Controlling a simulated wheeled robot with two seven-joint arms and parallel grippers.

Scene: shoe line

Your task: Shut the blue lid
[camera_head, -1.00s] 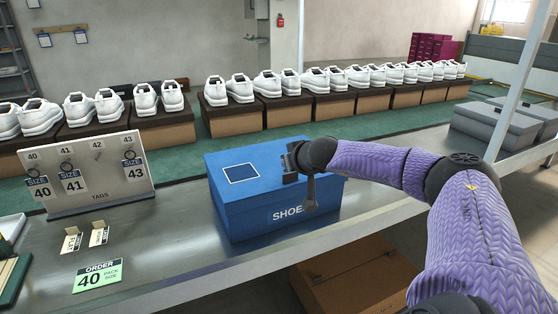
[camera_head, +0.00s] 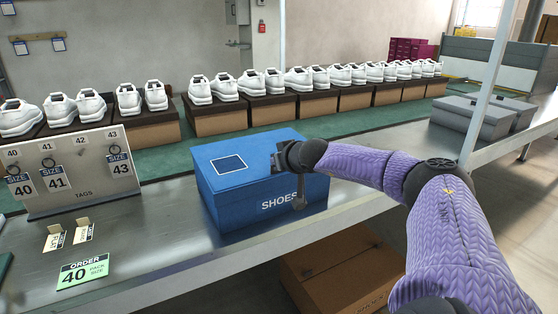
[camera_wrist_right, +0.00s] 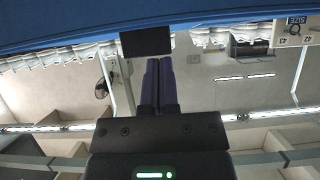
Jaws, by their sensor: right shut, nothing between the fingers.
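The blue shoe box (camera_head: 262,207) stands on the grey metal bench, with the word SHOES on its front. Its blue lid (camera_head: 254,170) lies flat over the top and looks down, with a dark outlined square on it. My right gripper (camera_head: 277,163) is shut and empty at the right part of the lid, touching or very close to it; the arm hides the lid's right edge. In the right wrist view, a blue surface (camera_wrist_right: 60,30) runs along the top, just beyond the shut fingers (camera_wrist_right: 158,80). My left gripper is not in view.
A tag stand (camera_head: 80,175), small folded tags (camera_head: 68,236) and a green order card (camera_head: 85,272) are left of the box. White shoes on brown boxes (camera_head: 235,117) line the back. Grey boxes (camera_head: 470,117) stand at right. A brown carton (camera_head: 335,272) is below the bench.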

